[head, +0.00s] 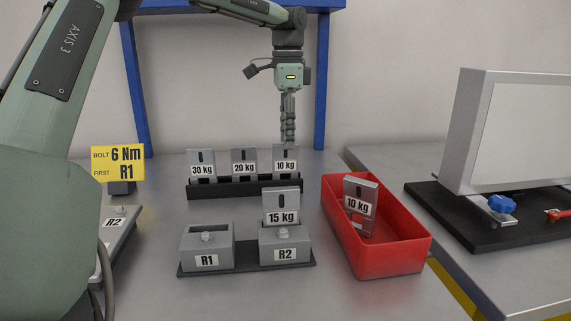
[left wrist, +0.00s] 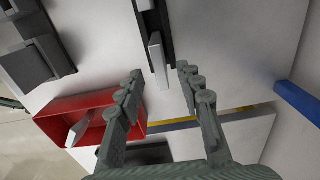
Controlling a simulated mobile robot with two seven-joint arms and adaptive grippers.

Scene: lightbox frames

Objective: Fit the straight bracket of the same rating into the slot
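A black rack (head: 243,189) holds three upright grey brackets: 30 kg (head: 201,163), 20 kg (head: 244,163) and 10 kg (head: 285,159). Another 10 kg bracket (head: 359,205) leans tilted in the red bin (head: 402,254). A 15 kg bracket (head: 281,206) stands upright in the R2 block (head: 285,251), beside the R1 block (head: 207,250). My left gripper (head: 288,142) points down over the rack's 10 kg bracket. In the left wrist view its fingers (left wrist: 157,72) are spread, with the rack's end bracket (left wrist: 158,62) near the gap. My right gripper is not in view.
A yellow sign (head: 118,163) reads "BOLT 6 Nm FIRST R1". Another R2-labelled part (head: 117,222) stands at left. A blue frame (head: 323,85) rises behind the rack. A lightbox (head: 515,130) on a black base with a blue knob (head: 501,204) stands right.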

